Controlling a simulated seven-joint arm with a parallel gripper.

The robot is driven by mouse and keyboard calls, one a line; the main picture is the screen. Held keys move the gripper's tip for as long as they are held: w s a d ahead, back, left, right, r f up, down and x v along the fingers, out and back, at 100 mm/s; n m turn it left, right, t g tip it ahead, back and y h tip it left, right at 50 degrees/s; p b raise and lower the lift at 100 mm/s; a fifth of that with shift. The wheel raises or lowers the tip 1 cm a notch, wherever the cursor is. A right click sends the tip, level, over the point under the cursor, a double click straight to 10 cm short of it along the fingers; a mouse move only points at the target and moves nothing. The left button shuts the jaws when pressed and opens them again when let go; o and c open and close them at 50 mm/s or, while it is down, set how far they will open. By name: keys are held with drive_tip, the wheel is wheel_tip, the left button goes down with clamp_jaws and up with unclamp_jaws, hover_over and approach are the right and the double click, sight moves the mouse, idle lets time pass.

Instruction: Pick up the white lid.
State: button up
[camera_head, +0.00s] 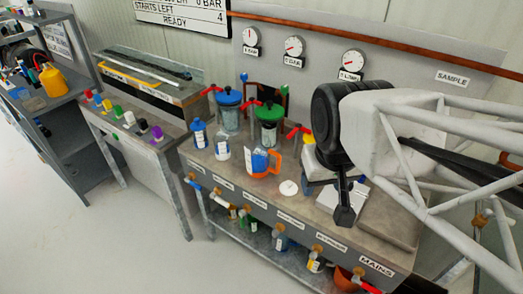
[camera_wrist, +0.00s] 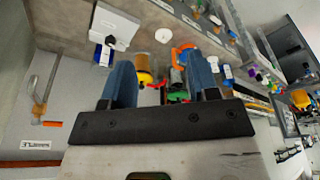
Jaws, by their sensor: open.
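The white lid (camera_head: 289,187) is a small flat disc lying on the grey bench top, just right of the jug with the orange handle. It also shows in the wrist view (camera_wrist: 163,35), beyond the fingertips and nothing on it. My gripper (camera_head: 344,214) is above the bench, to the right of the lid and apart from it. In the wrist view my gripper (camera_wrist: 162,75) has its two blue-grey fingers spread wide, with no object held between them.
Green-topped (camera_head: 269,112) and blue-topped (camera_head: 229,97) vessels with red valve handles stand behind. A white box (camera_wrist: 113,28) lies near the lid. Bench to the lid's front is clear.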

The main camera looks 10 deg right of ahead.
drive_tip(key=n+g, duration=0.1)
drive_tip(key=n, duration=0.1)
hover_over(289, 183)
drive_tip(key=f, duration=2.2)
drive_tip(key=shift+s+f, duration=0.3)
drive_tip(key=shift+s, duration=0.05)
drive_tip(key=shift+w+f, duration=0.15)
drive_tip(key=shift+f, duration=1.1)
drive_tip(key=shift+f, duration=0.1)
